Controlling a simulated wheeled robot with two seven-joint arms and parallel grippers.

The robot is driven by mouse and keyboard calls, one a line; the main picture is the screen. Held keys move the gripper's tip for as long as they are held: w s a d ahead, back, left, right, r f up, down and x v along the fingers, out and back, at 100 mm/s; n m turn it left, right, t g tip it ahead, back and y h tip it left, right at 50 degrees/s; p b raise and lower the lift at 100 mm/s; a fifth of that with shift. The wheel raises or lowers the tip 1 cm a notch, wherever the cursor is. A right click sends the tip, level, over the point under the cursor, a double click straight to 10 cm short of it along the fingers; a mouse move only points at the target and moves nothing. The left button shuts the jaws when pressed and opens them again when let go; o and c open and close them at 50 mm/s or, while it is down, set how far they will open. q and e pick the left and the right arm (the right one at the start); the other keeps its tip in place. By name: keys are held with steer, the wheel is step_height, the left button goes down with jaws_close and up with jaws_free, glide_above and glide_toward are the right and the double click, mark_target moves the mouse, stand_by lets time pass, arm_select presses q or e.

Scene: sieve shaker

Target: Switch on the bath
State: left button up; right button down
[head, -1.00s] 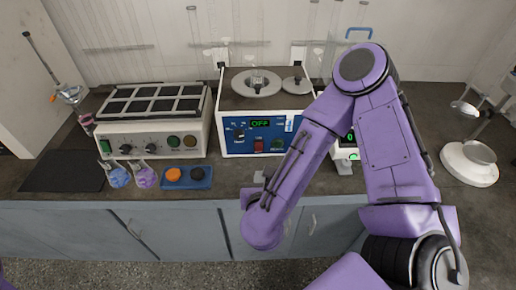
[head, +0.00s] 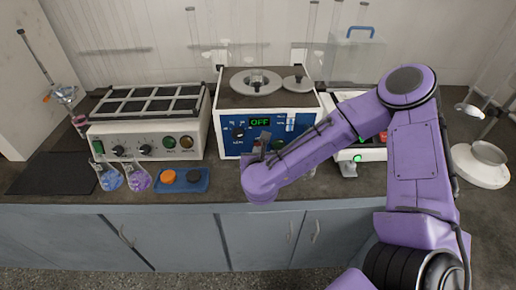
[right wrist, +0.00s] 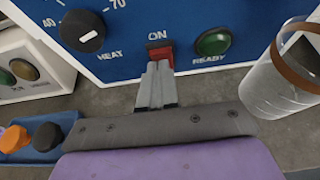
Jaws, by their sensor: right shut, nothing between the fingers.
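The bath (head: 232,108) is a white box with a blue front panel and a round opening on top. Its green display (head: 260,122) reads OFF. In the right wrist view a red switch (right wrist: 160,54) sits under the word ON, between the black HEAT knob (right wrist: 83,31) and the green READY button (right wrist: 213,42). My right gripper (right wrist: 158,68) is shut and empty, its tips right at the lower part of the red switch; I cannot tell whether they touch it. In the head view my right gripper (head: 263,142) hides the switch. My left gripper is out of view.
A white block unit (head: 147,137) stands left of the bath. Flasks (head: 110,177) and a blue tray (head: 196,185) with orange and dark pieces lie before it. A clear cylinder (right wrist: 285,82) stands close right of my gripper. A white stand (head: 482,165) is far right.

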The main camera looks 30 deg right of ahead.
steer(key=shift+w+d, duration=0.1)
steer(key=shift+w, duration=0.15)
steer(key=shift+r, duration=0.1)
steer(key=shift+w+d+r+g+p, duration=0.15)
steer(key=shift+w+g+p, duration=0.05)
steer(key=shift+g+p, duration=0.25)
steer(key=shift+r, duration=0.1)
steer(key=shift+r+p, duration=0.6)
steer(key=shift+r, duration=0.1)
